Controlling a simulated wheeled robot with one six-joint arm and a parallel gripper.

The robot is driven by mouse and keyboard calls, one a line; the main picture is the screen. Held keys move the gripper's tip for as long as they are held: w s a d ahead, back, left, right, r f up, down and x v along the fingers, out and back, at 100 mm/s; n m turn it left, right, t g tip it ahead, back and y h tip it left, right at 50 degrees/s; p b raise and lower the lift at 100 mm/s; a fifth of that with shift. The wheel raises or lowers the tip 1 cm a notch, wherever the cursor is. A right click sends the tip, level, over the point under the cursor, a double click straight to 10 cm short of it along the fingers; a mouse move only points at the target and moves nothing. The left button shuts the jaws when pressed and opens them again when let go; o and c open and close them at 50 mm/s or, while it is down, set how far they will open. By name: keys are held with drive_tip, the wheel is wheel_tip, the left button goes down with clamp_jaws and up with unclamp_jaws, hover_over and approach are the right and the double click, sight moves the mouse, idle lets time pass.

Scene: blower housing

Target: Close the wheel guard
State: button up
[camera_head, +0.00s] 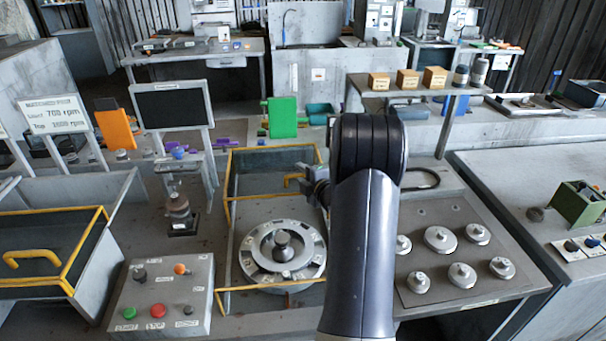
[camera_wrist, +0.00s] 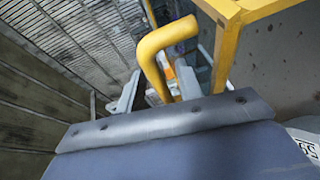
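The wheel guard (camera_head: 270,160) is a dark see-through panel in a yellow frame, standing raised behind the round wheel (camera_head: 283,255). The wheel is uncovered, with a dark hub in its middle. The guard's yellow handle (camera_head: 292,178) sticks out near the panel's right side. My gripper (camera_head: 312,182) is beside the handle, partly hidden by my arm. In the wrist view the bent handle (camera_wrist: 158,60) reaches down between the two grey fingers of my gripper (camera_wrist: 155,90), which stand apart. Whether a finger touches the handle cannot be told.
A button panel (camera_head: 160,300) stands left of the wheel, and a plate with several round metal knobs (camera_head: 450,215) lies to the right. A second yellow-framed guard (camera_head: 45,240) is at far left. A dark screen (camera_head: 172,105) and a shelf with boxes (camera_head: 410,88) stand behind.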

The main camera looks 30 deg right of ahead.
clamp_jaws()
idle(0.3)
idle(0.3)
